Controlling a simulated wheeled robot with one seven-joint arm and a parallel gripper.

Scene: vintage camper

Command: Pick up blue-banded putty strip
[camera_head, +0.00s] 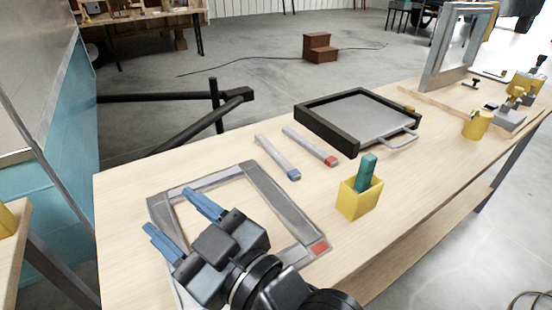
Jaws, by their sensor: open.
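The blue-banded putty strip (276,155) is a thin grey bar with a blue band at its near end. It lies flat on the wooden workbench (135,185), beyond the grey square frame. A similar strip with a red band (308,145) lies just to its right, apart from it. My gripper (167,209) has blue fingers spread apart with nothing visible between them. It is over the left part of the frame, to the left of and nearer than the blue-banded strip. The strip is fully in view.
The grey square frame (278,202), with a red corner mark, lies under my gripper. A yellow cup (357,203) holding a green-handled thing (366,170) stands right of the strips. A black-rimmed tray (318,123) lies behind them. Bare bench lies left of the strips.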

